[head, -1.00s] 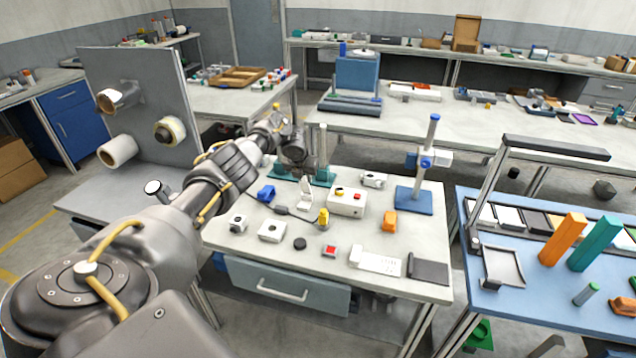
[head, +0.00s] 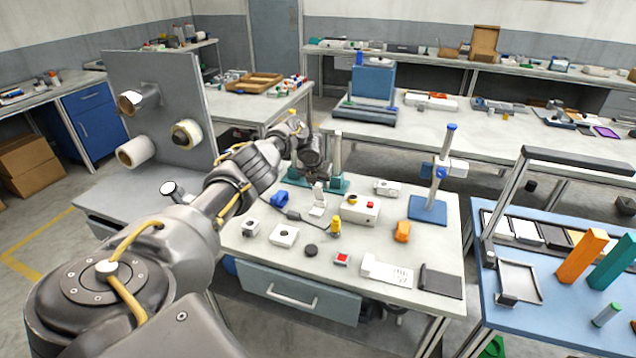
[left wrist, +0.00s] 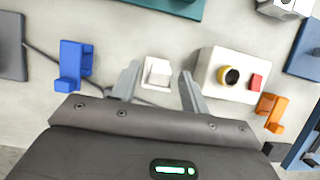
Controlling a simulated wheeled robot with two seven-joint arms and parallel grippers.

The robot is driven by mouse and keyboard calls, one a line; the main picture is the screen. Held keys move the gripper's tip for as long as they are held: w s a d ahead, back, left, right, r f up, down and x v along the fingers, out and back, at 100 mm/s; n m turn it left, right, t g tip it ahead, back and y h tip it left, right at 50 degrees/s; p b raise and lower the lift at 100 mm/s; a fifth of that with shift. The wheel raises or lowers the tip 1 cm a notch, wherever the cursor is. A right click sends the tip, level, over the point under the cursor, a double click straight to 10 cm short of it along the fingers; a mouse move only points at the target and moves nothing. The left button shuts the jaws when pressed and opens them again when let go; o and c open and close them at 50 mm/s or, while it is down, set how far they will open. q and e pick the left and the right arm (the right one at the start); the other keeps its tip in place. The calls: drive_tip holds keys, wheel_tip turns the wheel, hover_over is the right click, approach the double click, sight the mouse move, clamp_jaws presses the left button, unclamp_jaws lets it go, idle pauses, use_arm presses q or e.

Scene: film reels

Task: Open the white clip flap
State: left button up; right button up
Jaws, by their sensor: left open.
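The white clip (head: 317,209) stands on the light worktable, behind the black cable. In the left wrist view the white clip (left wrist: 157,72) shows from above, with its pale flap facing up. My left gripper (head: 319,178) is over the clip from behind and above, partly covering its top in the head view. In the left wrist view its two grey fingers (left wrist: 160,74) are apart, one on each side of the clip. I cannot tell whether they touch it. My right gripper is not in view.
A blue holder (left wrist: 75,65) stands left of the clip. A white box with a yellow-ringed black knob and red button (head: 360,213) stands close on the right. An orange block (head: 402,231) is further right.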

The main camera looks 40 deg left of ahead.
use_arm(q)
drive_tip(key=shift+r, duration=0.1)
drive_tip(key=v, duration=1)
drive_tip(key=shift+s+r+p, duration=0.15)
drive_tip(key=shift+r+p, duration=0.15)
drive_tip(key=shift+p, duration=0.1)
drive_tip(key=shift+d, duration=0.1)
